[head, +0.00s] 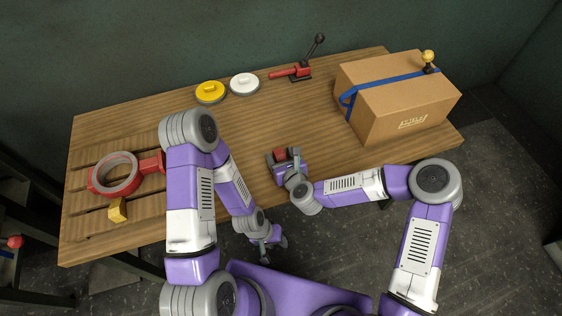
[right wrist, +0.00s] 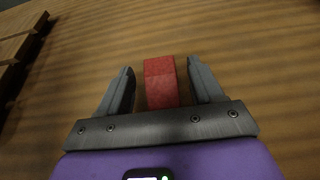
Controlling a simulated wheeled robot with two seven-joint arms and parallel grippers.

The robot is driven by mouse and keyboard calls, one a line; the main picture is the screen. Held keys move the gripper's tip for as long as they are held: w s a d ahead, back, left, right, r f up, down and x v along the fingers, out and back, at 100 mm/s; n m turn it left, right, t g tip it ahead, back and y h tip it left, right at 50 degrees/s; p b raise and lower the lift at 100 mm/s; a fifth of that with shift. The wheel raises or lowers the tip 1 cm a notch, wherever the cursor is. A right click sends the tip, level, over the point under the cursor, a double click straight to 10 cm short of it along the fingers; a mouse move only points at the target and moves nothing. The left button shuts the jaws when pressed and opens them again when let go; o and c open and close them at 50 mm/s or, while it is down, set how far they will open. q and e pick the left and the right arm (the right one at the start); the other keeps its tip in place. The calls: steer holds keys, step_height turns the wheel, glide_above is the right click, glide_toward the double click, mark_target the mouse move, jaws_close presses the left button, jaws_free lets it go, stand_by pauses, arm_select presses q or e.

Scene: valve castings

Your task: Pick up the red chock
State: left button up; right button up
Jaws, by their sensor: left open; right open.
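The red chock (head: 279,154) stands on the wooden table near the middle of its front part. In the right wrist view the red chock (right wrist: 161,82) sits between the two fingers of my right gripper (right wrist: 160,72), with a gap visible on each side. My right gripper (head: 284,157) is open around it in the head view, and hides part of it. My left gripper (head: 269,244) is open and empty, low in front of the table edge, away from the chock.
A cardboard box (head: 405,95) with a blue strap stands at the right. A yellow disc (head: 210,91), a white disc (head: 244,83) and a red toggle clamp (head: 294,71) lie at the back. A red ring (head: 117,175), a red block (head: 152,164) and a yellow block (head: 117,210) are at left.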

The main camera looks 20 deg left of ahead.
steer(key=shift+w+a+f, duration=0.2)
steer(key=shift+w+a, duration=0.1)
steer(key=shift+w, duration=0.15)
steer(key=c, duration=1.1)
